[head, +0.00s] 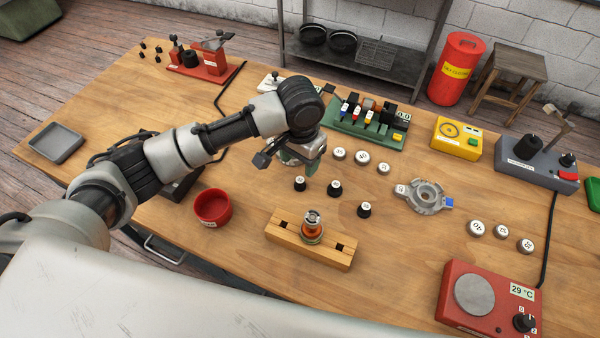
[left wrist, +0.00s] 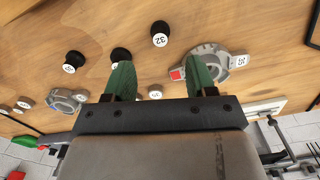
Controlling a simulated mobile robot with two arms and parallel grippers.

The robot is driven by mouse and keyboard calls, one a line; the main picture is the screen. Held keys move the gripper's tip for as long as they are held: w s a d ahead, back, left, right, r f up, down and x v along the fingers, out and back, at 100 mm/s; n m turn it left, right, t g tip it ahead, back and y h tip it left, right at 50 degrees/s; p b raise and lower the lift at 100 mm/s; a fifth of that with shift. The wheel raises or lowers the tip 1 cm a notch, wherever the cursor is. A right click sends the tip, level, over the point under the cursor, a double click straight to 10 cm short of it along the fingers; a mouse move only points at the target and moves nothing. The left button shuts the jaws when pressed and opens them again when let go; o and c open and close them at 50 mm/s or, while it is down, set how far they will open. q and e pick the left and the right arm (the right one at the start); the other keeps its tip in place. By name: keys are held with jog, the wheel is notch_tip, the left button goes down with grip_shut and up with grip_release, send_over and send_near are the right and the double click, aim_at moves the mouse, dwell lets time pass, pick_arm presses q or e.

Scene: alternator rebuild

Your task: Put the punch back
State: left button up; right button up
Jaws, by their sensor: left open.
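My left gripper (head: 302,158) is open and empty over the middle of the bench. In the left wrist view its two green fingers (left wrist: 161,80) stand wide apart with nothing between them. Three black labelled pieces (head: 334,188) stand on the wood in front of it; one reads 32 in the left wrist view (left wrist: 160,34). I cannot tell for sure which piece is the punch. A wooden block (head: 290,243) with square dark holes holds a copper-coloured rotor (head: 312,230) upright. My right gripper is not in view.
A red bowl (head: 212,218) stands left of the block. Grey labelled discs (head: 363,156) and a blue-tagged housing (head: 425,195) lie to the right. A green rack (head: 345,127), yellow box (head: 455,142) and red heater (head: 460,318) stand around.

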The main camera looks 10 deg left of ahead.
pick_arm(q)
notch_tip(320, 180, up, 4)
jog(key=shift+f, duration=0.15)
dwell(0.6)
